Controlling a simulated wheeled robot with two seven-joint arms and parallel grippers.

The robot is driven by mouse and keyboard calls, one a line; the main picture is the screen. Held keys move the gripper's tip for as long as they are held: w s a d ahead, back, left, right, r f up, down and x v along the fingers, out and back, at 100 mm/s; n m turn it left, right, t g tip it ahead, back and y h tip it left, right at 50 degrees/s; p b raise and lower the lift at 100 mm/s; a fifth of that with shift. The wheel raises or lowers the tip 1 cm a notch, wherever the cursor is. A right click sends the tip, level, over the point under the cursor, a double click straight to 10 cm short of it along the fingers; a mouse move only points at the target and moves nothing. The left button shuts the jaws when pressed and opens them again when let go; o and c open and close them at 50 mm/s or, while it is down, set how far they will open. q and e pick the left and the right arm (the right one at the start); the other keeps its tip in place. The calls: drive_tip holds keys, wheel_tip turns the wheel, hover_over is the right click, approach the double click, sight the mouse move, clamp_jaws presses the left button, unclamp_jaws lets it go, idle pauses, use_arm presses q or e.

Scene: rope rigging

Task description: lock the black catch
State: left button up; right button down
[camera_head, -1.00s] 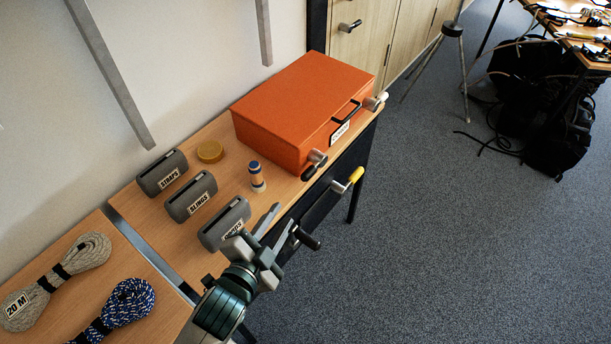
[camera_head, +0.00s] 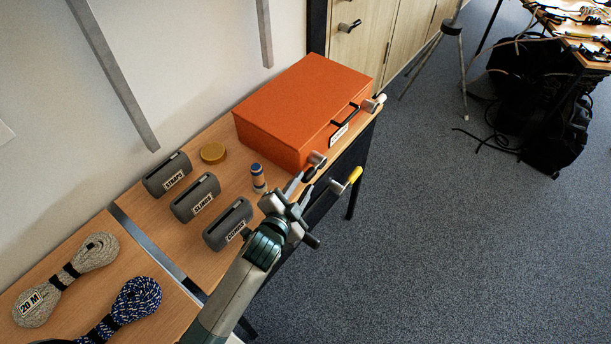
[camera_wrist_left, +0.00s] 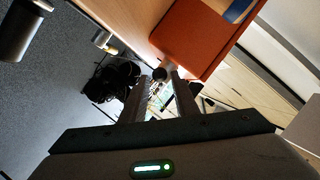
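The orange case (camera_head: 300,105) lies shut on the wooden table, with a black carry handle on its front. The catch at its near left corner (camera_head: 317,159) has a metal body and a black end, partly hidden by my fingers in the head view. My left gripper (camera_head: 301,187) is just in front of this catch, fingers apart. In the left wrist view, a dark round knob (camera_wrist_left: 159,74), which looks like the catch's black end, shows between the open fingertips (camera_wrist_left: 160,82); I cannot tell whether they touch it. A white-ended catch (camera_head: 375,103) is at the case's right. My right gripper is out of view.
A yellow-handled lever (camera_head: 347,183) sticks out from the table's front edge, right of my gripper. Rope coils lie at lower left.

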sight(304, 181)
use_arm(q)
drive_tip(key=shift+x, duration=1.55)
clamp_jaws()
drive_tip(key=shift+p, duration=0.35)
